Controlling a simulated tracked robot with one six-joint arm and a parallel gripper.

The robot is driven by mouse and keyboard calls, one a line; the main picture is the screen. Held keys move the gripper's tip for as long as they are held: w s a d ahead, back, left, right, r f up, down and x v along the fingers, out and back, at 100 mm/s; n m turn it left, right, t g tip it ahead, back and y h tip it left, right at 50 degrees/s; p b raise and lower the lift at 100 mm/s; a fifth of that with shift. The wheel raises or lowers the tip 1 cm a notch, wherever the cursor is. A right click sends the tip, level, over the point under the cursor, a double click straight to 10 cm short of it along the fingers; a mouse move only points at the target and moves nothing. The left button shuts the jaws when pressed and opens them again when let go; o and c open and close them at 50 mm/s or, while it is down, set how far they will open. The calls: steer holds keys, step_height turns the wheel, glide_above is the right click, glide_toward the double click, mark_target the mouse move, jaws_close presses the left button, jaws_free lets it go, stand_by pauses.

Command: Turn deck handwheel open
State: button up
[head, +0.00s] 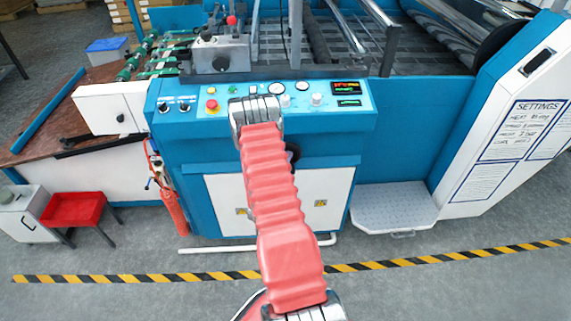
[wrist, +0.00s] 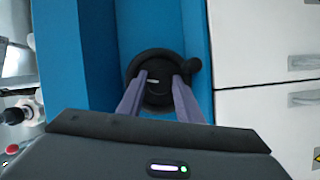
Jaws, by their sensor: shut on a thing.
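The deck handwheel is a round black wheel with a small side knob, mounted on the blue machine front. It fills the middle of the wrist view (wrist: 156,59). In the head view only its right edge (head: 293,152) shows beside my red-sleeved arm. My gripper (wrist: 158,80) has its two purple-grey fingers at the wheel, on either side of its central hub, and is shut on it. My gripper is hidden behind my arm in the head view.
Above the wheel is a control panel (head: 190,101) with gauges and buttons. White cabinet doors (head: 325,200) lie below. A perforated step (head: 394,207) stands at right, a red extinguisher (head: 174,210) and a red stool (head: 74,209) at left. The floor in front is clear, crossed by striped tape (head: 420,259).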

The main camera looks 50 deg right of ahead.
steer(key=shift+w+a+f+n, duration=0.1)
steer(key=shift+f+n, duration=0.05)
steer(key=shift+n, duration=0.25)
steer(key=o, duration=1)
steer(key=shift+o, duration=0.2)
steer(key=f+v, duration=0.1)
steer(key=v, duration=1.2)
steer(key=shift+a+r, duration=0.3)
steer(key=shift+a, duration=0.1)
